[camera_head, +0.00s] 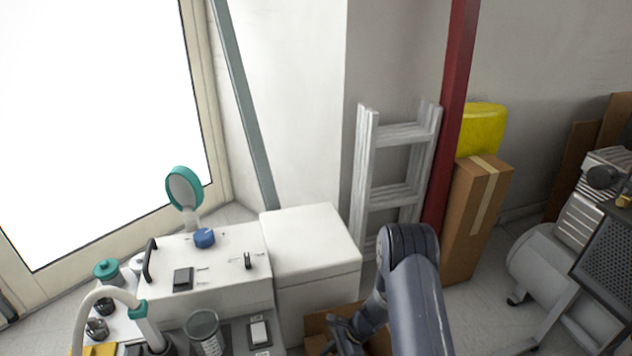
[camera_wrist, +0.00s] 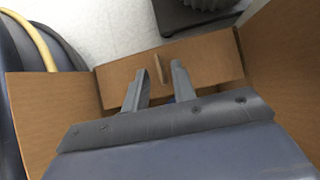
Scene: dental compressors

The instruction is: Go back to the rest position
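My gripper (camera_wrist: 158,70) shows in the wrist view with its two grey fingers apart and no object clearly held between them. It points down into or just over an open cardboard box (camera_wrist: 205,58), whose brown flaps surround it. A small brown strip shows between the fingertips; I cannot tell whether it is part of the box. In the head view my gripper (camera_head: 340,335) is small and dark at the lower middle, over the cardboard box (camera_head: 318,322). My arm hides part of this box, and its inside is mostly hidden.
A white dental unit (camera_head: 215,262) with a teal-rimmed mirror (camera_head: 185,188) and a white cabinet (camera_head: 312,243) stand left of my arm. Behind are a ladder (camera_head: 397,190), a red post (camera_head: 452,120) and a tall carton (camera_head: 476,215). A compressor (camera_head: 545,255) stands at right.

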